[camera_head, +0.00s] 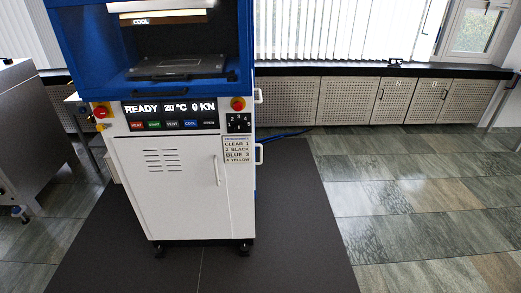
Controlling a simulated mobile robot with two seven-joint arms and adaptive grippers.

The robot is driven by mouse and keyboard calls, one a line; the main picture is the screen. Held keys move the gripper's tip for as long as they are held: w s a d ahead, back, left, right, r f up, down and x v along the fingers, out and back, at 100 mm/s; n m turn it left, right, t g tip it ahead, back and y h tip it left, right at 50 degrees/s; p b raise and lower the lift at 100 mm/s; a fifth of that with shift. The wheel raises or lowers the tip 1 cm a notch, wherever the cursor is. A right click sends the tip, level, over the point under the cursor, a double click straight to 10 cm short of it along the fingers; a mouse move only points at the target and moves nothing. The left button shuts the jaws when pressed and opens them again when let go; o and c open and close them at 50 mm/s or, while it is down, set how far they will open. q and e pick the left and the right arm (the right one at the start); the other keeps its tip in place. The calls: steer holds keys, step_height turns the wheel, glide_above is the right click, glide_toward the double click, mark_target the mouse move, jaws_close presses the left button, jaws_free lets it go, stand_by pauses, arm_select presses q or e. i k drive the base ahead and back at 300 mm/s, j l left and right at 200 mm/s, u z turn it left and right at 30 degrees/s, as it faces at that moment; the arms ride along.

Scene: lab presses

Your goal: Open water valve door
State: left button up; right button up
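A blue and white lab press (185,130) stands upright in the left half of the head view. Its lower white front has a cabinet door (182,205) with vent slots and a vertical handle (216,170) near its right edge; this door looks shut. Two white bracket handles stick out from the press's right side, an upper one (258,96) and a lower one (260,154). The side panel they belong to is almost edge-on, so I cannot tell its state. No label for the water valve door is readable. Neither of my grippers is in view.
The press stands on a dark mat (310,240). A steel unit (25,130) stands at the left edge. A blue hose (285,135) runs on the floor behind the press. Perforated cabinets (345,101) line the back wall. The tiled floor (425,205) to the right is clear.

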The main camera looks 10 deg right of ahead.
mark_target(259, 145)
steer(key=l+u, duration=0.1)
steer(key=l, duration=0.5)
steer(key=k+l, duration=0.1)
steer(key=l, duration=0.5)
steer(key=k+l+u, duration=0.15)
steer(key=l, duration=0.45)
steer(key=i+l+z, duration=0.1)
steer(key=i+l, duration=0.35)
steer(key=i+l+z, duration=0.15)
steer(key=i+l, duration=0.3)
steer(key=i+l+z, duration=0.1)
steer(key=i+l, duration=0.25)
steer(key=i, duration=0.3)
